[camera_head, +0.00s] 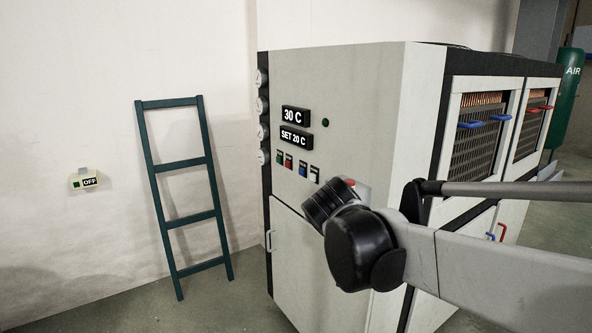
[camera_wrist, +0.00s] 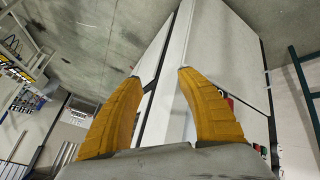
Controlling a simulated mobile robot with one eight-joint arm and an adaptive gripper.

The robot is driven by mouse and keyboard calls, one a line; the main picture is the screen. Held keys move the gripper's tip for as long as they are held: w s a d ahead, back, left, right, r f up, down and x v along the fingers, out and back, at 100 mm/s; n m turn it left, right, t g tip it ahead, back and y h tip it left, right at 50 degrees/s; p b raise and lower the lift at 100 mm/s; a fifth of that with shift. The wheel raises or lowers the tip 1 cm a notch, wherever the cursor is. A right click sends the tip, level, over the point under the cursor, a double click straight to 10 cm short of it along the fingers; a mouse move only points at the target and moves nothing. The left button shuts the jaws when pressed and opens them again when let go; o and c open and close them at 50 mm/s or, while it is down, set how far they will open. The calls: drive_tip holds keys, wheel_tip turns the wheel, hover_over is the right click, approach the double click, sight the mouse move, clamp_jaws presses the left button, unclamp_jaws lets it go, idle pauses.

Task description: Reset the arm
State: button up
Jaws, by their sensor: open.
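My gripper (camera_wrist: 158,72) shows in the wrist view as two yellow ribbed fingers spread apart, with nothing between them. Behind the fingers is the pale cabinet (camera_wrist: 222,50), seen tilted. In the head view my arm reaches in from the right, in front of the large machine cabinet (camera_head: 335,110). The fingers are not visible in the head view. The cabinet has displays reading "30 C" (camera_head: 295,114) and "SET 20 C" (camera_head: 296,137), with a row of small coloured switches (camera_head: 297,166) below. My arm hides the lower part of its front corner.
A dark green ladder (camera_head: 185,165) leans on the wall left of the cabinet. A small box marked "OFF" (camera_head: 89,182) is on the wall. A green "AIR" tank (camera_head: 567,90) stands at the far right.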

drive_tip(key=s+d+f+n+y, duration=0.1)
drive_tip(key=s+f+y, duration=0.1)
drive_tip(key=s, duration=0.7)
drive_tip(key=s+d+f+n+t+y, duration=0.1)
drive_tip(key=s+f+y, duration=0.2)
drive_tip(key=s, duration=0.7)
drive_tip(key=shift+f+t+y, duration=0.3)
drive_tip(key=shift+f, duration=0.6)
drive_tip(key=shift+d, duration=0.1)
